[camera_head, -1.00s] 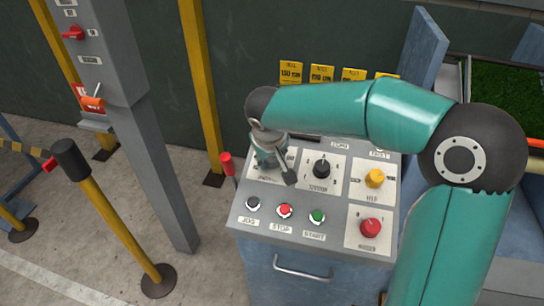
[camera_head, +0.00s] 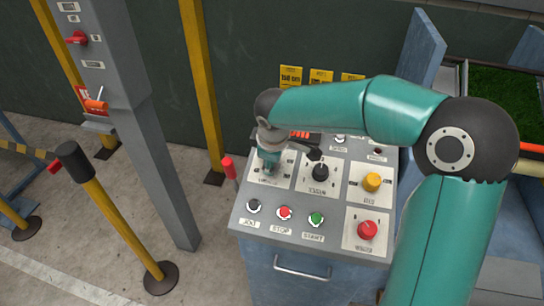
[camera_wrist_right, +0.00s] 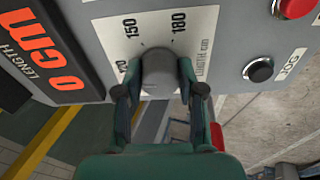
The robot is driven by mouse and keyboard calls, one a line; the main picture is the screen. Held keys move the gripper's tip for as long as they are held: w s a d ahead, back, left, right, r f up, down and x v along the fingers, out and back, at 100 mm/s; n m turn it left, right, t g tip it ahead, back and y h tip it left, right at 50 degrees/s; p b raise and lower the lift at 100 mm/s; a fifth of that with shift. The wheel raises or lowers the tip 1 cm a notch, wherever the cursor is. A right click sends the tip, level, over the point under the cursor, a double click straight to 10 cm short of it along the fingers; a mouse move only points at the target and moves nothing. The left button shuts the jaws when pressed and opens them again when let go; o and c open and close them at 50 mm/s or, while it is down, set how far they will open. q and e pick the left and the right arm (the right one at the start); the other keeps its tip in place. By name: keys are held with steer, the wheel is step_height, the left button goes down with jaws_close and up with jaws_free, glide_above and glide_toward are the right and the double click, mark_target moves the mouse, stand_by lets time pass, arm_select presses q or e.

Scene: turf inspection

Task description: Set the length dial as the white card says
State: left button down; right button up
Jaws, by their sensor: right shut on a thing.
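The length dial (camera_wrist_right: 158,68) is a grey round knob on a white plate marked 150, 180 and "LENGTH cm" in the right wrist view. My right gripper (camera_wrist_right: 160,92) is shut on it, one finger on each side. In the head view my right gripper (camera_head: 270,158) covers the dial at the panel's upper left. The knob's pointer is hidden or unclear. A display (camera_wrist_right: 40,55) beside the dial shows orange figures ending in "0 cm"; the first figures are cut off. I cannot pick out a white card with a setting. My left gripper is not in view.
The control panel (camera_head: 245,222) also carries a black selector (camera_head: 320,172), a yellow knob (camera_head: 372,182), a red knob (camera_head: 367,230) and jog, stop and start buttons (camera_head: 284,213). Yellow length cards (camera_head: 291,76) hang behind. A grey post (camera_head: 150,150) stands left.

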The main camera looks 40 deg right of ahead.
steer(key=shift+n+p, duration=0.5)
steer(key=shift+n, duration=0.6)
steer(key=o, duration=1.1)
steer(key=shift+o, duration=0.2)
steer(key=v, duration=1.2)
steer(key=shift+w+d, duration=0.1)
